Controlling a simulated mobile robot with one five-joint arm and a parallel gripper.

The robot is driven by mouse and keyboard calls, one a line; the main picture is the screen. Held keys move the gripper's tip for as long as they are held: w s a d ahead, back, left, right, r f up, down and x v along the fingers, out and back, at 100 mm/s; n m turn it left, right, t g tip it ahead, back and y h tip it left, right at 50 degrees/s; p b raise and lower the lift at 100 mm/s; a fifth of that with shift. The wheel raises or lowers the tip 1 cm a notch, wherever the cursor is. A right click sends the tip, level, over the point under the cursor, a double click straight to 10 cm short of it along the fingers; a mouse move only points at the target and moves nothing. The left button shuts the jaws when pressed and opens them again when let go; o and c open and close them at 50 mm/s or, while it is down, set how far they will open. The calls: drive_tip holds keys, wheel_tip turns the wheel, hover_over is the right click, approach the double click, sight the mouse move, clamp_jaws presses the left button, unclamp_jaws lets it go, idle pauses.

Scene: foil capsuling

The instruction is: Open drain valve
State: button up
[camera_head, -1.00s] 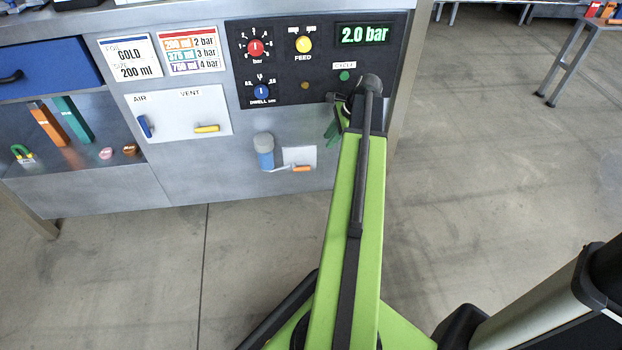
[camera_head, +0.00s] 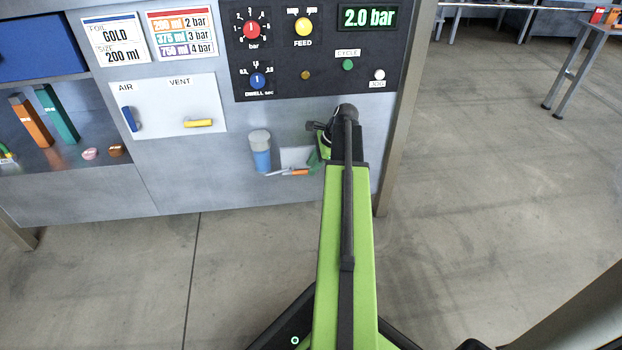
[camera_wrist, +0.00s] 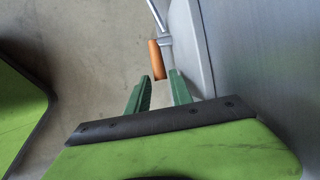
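The drain valve's lever, with an orange grip (camera_head: 299,171), sits low on the machine's front, beside a grey and blue filter bowl (camera_head: 261,152). In the wrist view the orange grip (camera_wrist: 157,60) hangs on a metal rod close to the panel wall. My gripper (camera_wrist: 162,78) has its two green fingers apart and nothing held. The grip's near end is at the mouth between the fingertips; I cannot tell if it touches either. In the head view my gripper (camera_head: 314,162) is just right of the grip, partly hidden by my arm.
Above are a blue AIR lever (camera_head: 129,119), a yellow VENT lever (camera_head: 198,123) and a black control panel (camera_head: 315,45) reading 2.0 bar. A shelf with orange and green bars (camera_head: 35,122) is at left. The floor to the right is open.

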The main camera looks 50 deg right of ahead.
sight(305, 171)
drive_tip(key=shift+b+x, duration=0.3)
drive_tip(key=shift+x, duration=0.5)
clamp_jaws()
drive_tip(key=shift+r, duration=0.1)
drive_tip(key=p, duration=0.1)
drive_tip(key=r+g+h+p, duration=0.1)
drive_tip(key=shift+w+a+r+h+p, duration=0.1)
drive_tip(key=shift+w+a+h+p, duration=0.15)
drive_tip(key=shift+h+p, duration=0.1)
drive_tip(key=shift+w+a+r+n+g+h+p, duration=0.15)
drive_tip(key=shift+w+a+r+g+h+p, duration=0.2)
drive_tip(key=shift+g+h, duration=0.35)
drive_tip(key=shift+w+a+r+n+g+h+p, duration=0.15)
drive_tip(key=shift+r+g+h+p, duration=0.15)
drive_tip(key=shift+g+h+p, duration=0.35)
